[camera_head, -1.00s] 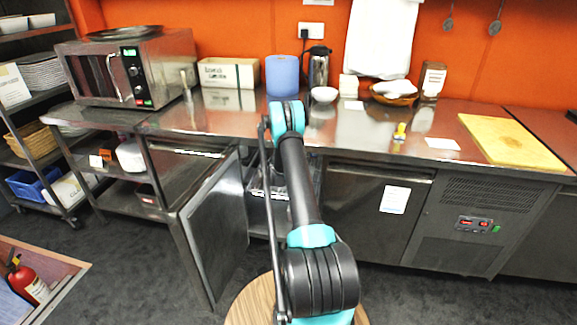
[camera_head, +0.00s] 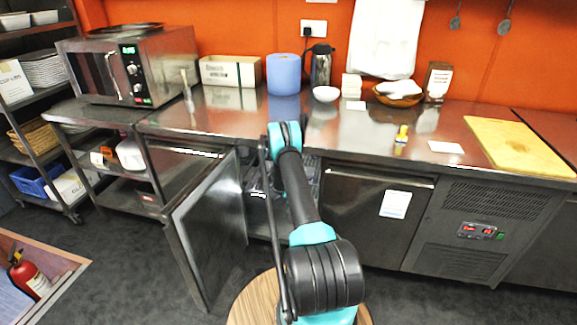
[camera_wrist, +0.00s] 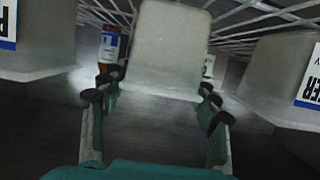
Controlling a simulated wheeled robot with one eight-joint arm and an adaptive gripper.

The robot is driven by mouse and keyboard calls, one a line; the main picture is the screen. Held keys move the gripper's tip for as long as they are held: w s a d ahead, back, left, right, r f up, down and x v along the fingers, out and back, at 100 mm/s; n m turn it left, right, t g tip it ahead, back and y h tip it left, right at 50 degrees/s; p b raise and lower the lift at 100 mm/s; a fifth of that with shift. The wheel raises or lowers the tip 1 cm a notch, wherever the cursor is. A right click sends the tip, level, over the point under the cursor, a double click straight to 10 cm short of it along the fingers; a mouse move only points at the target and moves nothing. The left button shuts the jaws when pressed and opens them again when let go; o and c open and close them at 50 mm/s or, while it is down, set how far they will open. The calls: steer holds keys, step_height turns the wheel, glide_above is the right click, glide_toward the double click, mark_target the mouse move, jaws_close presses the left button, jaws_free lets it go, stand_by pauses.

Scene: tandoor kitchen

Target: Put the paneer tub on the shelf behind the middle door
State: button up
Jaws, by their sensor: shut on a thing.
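In the wrist view my gripper (camera_wrist: 153,96) is shut on a pale tub (camera_wrist: 168,48), which stands out ahead between the fingers. Its front bears no label that I can see. In the head view the open door (camera_head: 208,225) swings out to the left of a cabinet opening (camera_head: 258,190), and my arm reaches into that opening. I cannot tell from the wrist view whether the tub touches a shelf.
Pale labelled tubs stand close on the left (camera_wrist: 38,40) and right (camera_wrist: 285,85) in the wrist view. Wire racks (camera_wrist: 255,20) run along the top. The shut door (camera_head: 365,215) is right of the opening.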

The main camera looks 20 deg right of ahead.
steer(key=o, duration=1.5)
steer(key=v, duration=0.7)
steer(key=shift+s+a+r, duration=0.15)
